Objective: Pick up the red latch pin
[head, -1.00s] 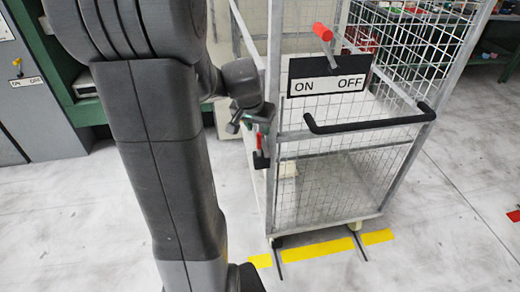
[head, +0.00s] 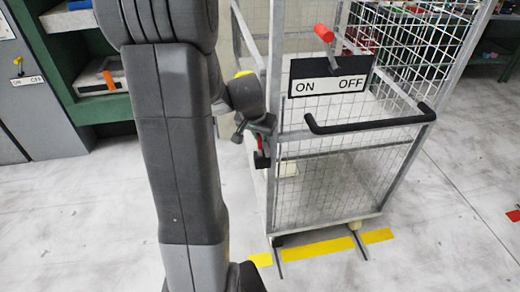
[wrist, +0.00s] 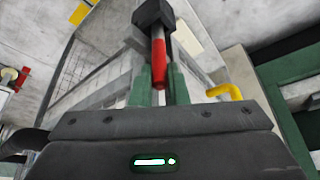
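The red latch pin (wrist: 158,62) shows in the wrist view, with a black block (wrist: 153,13) at its far end. In the head view the pin (head: 260,146) is at the cart's left front post, partly hidden by my gripper. My gripper (head: 256,125) is right at the pin's upper part. In the wrist view my gripper's two green fingers (wrist: 159,84) stand apart, one on each side of the pin's near end. Gaps seem to remain beside the pin; contact is not clear.
The wire cage cart (head: 330,188) stands on the floor, with a black handle (head: 370,124) and an ON/OFF sign with a red lever (head: 324,33). A yellow floor strip (head: 335,246) lies at its front. Green shelving (head: 100,108) is at the left.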

